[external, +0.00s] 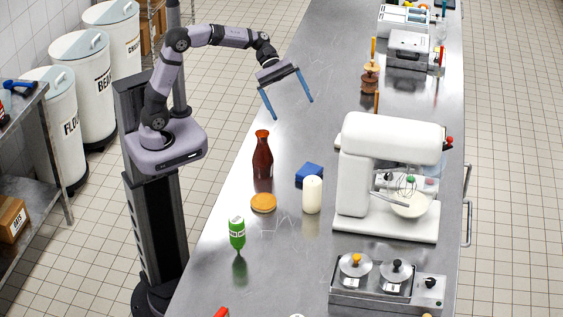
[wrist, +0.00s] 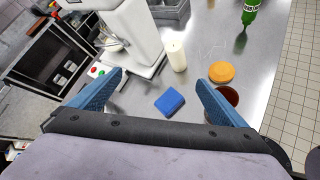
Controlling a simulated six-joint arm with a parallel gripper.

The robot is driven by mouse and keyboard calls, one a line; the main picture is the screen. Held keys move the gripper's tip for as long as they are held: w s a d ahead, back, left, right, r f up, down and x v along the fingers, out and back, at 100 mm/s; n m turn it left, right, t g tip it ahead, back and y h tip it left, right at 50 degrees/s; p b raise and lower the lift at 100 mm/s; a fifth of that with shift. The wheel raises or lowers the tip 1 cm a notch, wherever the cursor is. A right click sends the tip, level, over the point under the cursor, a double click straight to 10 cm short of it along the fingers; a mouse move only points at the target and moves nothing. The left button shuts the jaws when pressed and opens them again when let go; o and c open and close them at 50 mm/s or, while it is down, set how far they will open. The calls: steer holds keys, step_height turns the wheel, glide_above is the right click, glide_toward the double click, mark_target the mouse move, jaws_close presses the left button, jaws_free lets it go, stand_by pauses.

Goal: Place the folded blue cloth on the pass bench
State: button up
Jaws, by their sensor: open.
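The folded blue cloth (external: 309,173) lies on the steel bench (external: 285,225), just behind a white candle in the external view. In the wrist view the blue cloth (wrist: 170,102) lies between and beyond my fingertips. My gripper (external: 287,106) is open and empty, raised above the bench and farther back than the cloth. Its two blue fingers are spread wide in the wrist view (wrist: 158,80). I cannot tell whether this steel bench is the pass bench.
A dark red bottle (external: 263,155), white candle (external: 312,195) and orange round disc (external: 263,203) stand near the cloth. A white stand mixer (external: 388,170) is to its right. A green bottle (external: 237,233) and a two-pot unit (external: 387,280) are nearer the camera.

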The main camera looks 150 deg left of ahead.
steer(key=w+m+g, duration=0.1)
steer(key=m+g, duration=0.1)
steer(key=m, duration=0.3)
steer(key=m+g+y+p, duration=0.25)
steer(key=m+g, duration=0.25)
steer(key=m, duration=1.4)
glide_above(309, 169)
steer(key=s+d, duration=0.2)
steer(key=s, duration=0.1)
step_height(309, 169, down, 16)
steer(key=shift+p+x, duration=1.85)
steer(key=shift+x, duration=2)
steer(key=shift+a, duration=0.15)
steer(key=shift+c, duration=0.7)
steer(key=c, duration=1.1)
steer(key=shift+r, duration=0.1)
